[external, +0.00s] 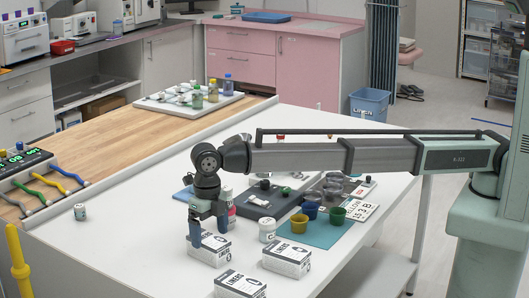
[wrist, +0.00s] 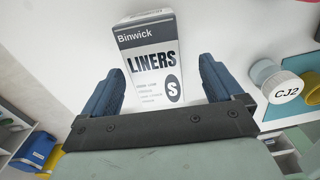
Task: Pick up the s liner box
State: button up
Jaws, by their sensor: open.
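The S liner box (wrist: 150,60) is white with a dark band, the word LINERS and an S in a dark oval. In the wrist view it lies ahead of and between my two blue fingers, with a gap on each side. My gripper (wrist: 162,70) is open and empty. In the external view my gripper (external: 208,229) points down at a white liner box (external: 213,250) on the white table, partly hidden by the fingers. Whether the fingertips reach down beside the box is hard to tell.
Two similar liner boxes stand close by, one in front (external: 240,285) and one to the right (external: 287,260). A white jar (external: 267,230), marked CJ2 in the wrist view (wrist: 285,90), and a pink-and-white bottle (external: 229,208) are near. Coloured cups stand on a teal mat (external: 318,236).

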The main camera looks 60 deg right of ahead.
aim_at(208, 238)
jog(key=shift+a+f, duration=0.15)
jog(key=shift+f, duration=1.05)
jog(key=shift+a+f, duration=0.15)
jog(key=shift+f, duration=1)
jog(key=shift+c, duration=0.3)
jog(key=c, duration=1.1)
jog(key=shift+r, duration=0.1)
jog(key=shift+c, duration=0.2)
